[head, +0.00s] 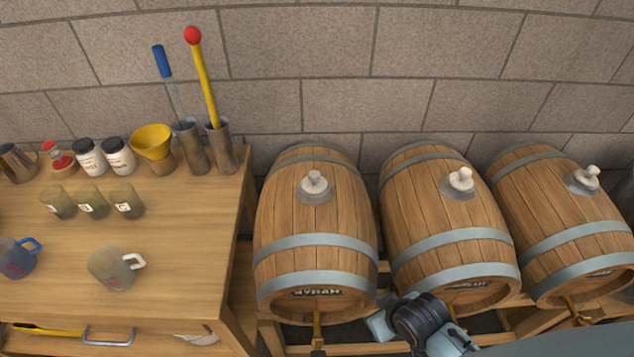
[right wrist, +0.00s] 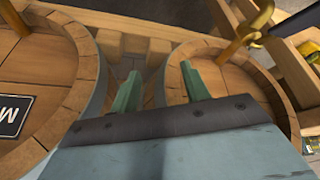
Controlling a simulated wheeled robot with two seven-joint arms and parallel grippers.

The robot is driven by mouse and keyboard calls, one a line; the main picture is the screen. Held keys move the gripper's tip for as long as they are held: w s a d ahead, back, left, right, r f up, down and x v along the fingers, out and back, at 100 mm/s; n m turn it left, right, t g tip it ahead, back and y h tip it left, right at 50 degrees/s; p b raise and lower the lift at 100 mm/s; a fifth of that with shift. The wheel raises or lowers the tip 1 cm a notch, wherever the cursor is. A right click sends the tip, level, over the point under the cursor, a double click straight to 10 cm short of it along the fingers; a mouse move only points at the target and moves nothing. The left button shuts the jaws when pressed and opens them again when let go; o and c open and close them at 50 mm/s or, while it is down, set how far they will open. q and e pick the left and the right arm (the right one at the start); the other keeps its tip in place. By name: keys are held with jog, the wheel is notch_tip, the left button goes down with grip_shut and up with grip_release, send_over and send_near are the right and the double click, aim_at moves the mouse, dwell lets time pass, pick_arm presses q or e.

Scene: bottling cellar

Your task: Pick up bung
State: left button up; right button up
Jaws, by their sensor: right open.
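Three pale bungs sit upright in grey collars on top of three barrels in the head view: the left bung (head: 314,182), the middle bung (head: 461,181) and the right bung (head: 586,177). No bung shows in the right wrist view. My right gripper (right wrist: 160,87) is open and empty, its two green fingers apart over the gap between two barrel ends. In the head view my right wrist is low, in front of the middle barrel and well below its bung; the fingertips cannot be made out there. My left gripper is out of view.
The left barrel (head: 316,226), middle barrel (head: 445,222) and right barrel (head: 563,225) lie on a wooden rack with brass taps. A workbench (head: 190,265) at left holds cups, jars, a yellow funnel (head: 152,144) and tall tools. A stone wall stands close behind.

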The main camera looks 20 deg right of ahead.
aim_at(316, 175)
notch_tip(316, 175, up, 15)
jog(key=w+a+t+p, duration=0.1)
jog(key=w+t+p, duration=0.1)
jog(key=w+r+t+y, duration=0.1)
jog(key=w, duration=0.1)
jog(key=w+r+n+t, duration=0.1)
jog(key=w, duration=0.2)
jog(key=w+r+t+y, duration=0.1)
jog(key=w, duration=0.1)
jog(key=shift+w+a+r+n+y, duration=0.25)
jog(key=shift+w+n+y, duration=0.05)
jog(key=w+r+n+t+y, duration=0.25)
jog(key=w+r+y, duration=0.2)
jog(key=w, duration=0.25)
jog(key=shift+m+t, duration=0.25)
jog(key=x, duration=1.1)
jog(key=shift+w+a+r+b, duration=0.15)
jog(key=shift+w+a+b, duration=0.1)
jog(key=shift+b, duration=0.1)
jog(key=c, duration=1)
